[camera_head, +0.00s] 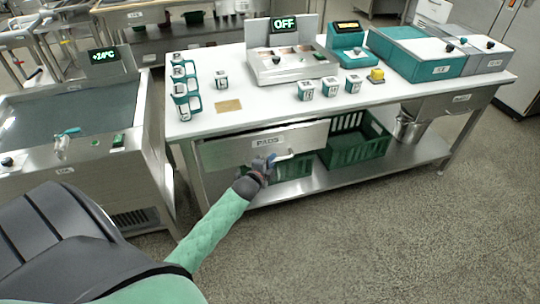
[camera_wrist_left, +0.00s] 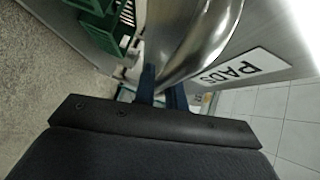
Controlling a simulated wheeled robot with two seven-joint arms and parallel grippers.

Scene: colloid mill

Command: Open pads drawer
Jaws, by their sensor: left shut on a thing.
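The pads drawer (camera_head: 225,152) is a grey metal front under the left part of the white-topped table, with a PADS label. In the left wrist view the PADS label (camera_wrist_left: 238,66) is close and tilted. My left gripper (camera_head: 268,163) is at the drawer's handle (camera_head: 284,156) and shut on it. In the left wrist view its dark fingers (camera_wrist_left: 162,90) meet the curved shiny metal handle (camera_wrist_left: 195,40). The fingertips are partly hidden. I cannot tell how far the drawer stands out from the table. My right gripper is not in view.
Green crates (camera_head: 355,140) stand on the lower shelf (camera_head: 400,158) below. A steel pot (camera_head: 408,128) is at right. On the table (camera_head: 210,130) are teal-handled mugs (camera_head: 186,100), small jars and a scale-like device (camera_head: 290,65). A steel tank (camera_head: 70,110) stands left. The front floor is clear.

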